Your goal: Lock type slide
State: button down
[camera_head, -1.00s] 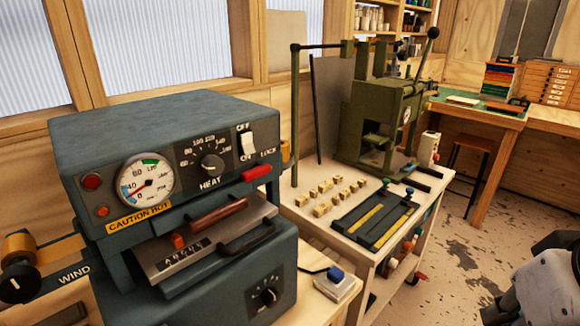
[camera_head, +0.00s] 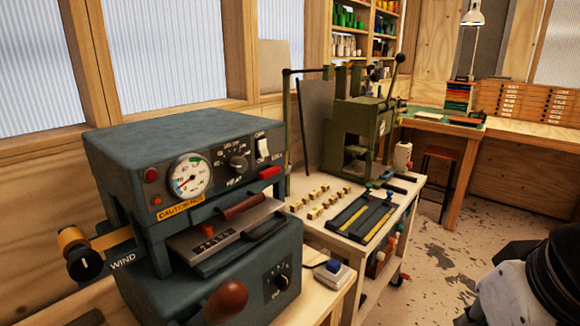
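The foil machine (camera_head: 190,145) stands at the left, a dark blue-grey box with a gauge. The type slide (camera_head: 222,246), a grey metal plate with a black handle (camera_head: 266,227), sits at the machine's front opening and sticks out of it. A dark row with small reddish marks lies on it; the marks are too small to read. A brown bar handle (camera_head: 243,207) is above the slide. My gripper's fingertips are not visible; only part of my arm shows at the lower right.
A round brown knob (camera_head: 227,300) stands in front of the machine's base. A grey switch box with a blue button (camera_head: 333,268) sits to the right. A cart (camera_head: 366,262) carries a green press (camera_head: 358,130), small brass blocks and a dark tray. Floor is open at right.

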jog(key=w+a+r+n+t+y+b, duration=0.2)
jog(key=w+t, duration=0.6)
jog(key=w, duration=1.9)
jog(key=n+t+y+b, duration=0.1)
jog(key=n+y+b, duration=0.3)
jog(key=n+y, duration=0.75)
send_near(268, 172)
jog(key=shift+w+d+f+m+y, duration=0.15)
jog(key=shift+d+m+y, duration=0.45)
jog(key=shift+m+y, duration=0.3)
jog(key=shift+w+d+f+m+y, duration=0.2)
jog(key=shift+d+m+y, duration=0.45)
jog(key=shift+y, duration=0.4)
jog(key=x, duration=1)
jog(key=shift+p, duration=0.45)
